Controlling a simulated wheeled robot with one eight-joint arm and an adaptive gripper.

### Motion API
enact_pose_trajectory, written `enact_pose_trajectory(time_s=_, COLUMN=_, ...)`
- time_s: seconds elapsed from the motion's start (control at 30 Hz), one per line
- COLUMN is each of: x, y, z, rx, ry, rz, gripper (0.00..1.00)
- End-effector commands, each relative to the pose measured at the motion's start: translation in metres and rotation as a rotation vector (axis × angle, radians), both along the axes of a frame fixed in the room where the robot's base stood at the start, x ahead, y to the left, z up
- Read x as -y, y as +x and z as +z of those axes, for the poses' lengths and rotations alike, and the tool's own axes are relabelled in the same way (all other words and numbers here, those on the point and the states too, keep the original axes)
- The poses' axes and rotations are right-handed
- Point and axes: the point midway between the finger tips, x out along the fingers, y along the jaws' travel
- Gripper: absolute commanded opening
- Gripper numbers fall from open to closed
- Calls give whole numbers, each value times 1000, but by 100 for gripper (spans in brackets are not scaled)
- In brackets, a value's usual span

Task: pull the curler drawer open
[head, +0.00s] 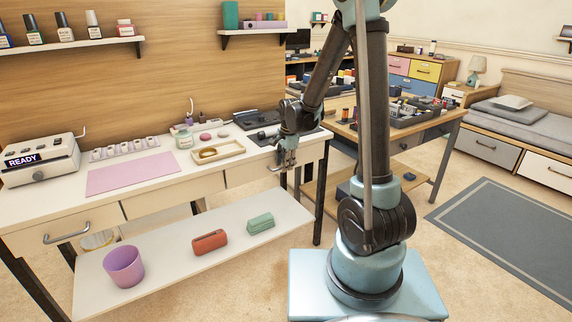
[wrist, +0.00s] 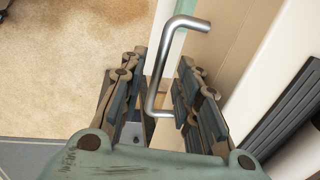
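The vanity's right-hand drawer (head: 250,172) has a pale front, which looks flush with the white desk. My gripper (head: 284,160) is at this drawer's right part, just below the desk top. In the wrist view, the drawer front (wrist: 222,45) runs along the right side and its bent metal handle (wrist: 172,48) stands out from it. My gripper (wrist: 157,88) is open, with one finger on each side of the handle's lower part. Gaps show between the handle and both fingers. No label marks the drawer as the curler drawer.
The desk top carries a pink mat (head: 132,173), a wooden tray (head: 217,152) and a dark flat case (head: 262,117). A lower shelf (head: 165,284) holds a purple bin (head: 124,268). A side table (head: 440,117) stands behind my arm. Carpet (wrist: 75,55) lies open before the drawer.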

Motion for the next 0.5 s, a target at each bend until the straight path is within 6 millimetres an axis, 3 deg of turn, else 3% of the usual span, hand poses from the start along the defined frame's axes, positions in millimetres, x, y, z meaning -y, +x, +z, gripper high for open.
enact_pose_trajectory(time_s=0.17, x=0, y=0, z=0, rx=0, ry=0, rz=1, gripper=30)
enact_pose_trajectory(time_s=0.3, x=-1, y=0, z=0, rx=0, ry=0, rz=1, gripper=0)
enact_pose_trajectory(time_s=0.5, x=5, y=0, z=0, rx=1, ry=1, rz=0, gripper=0)
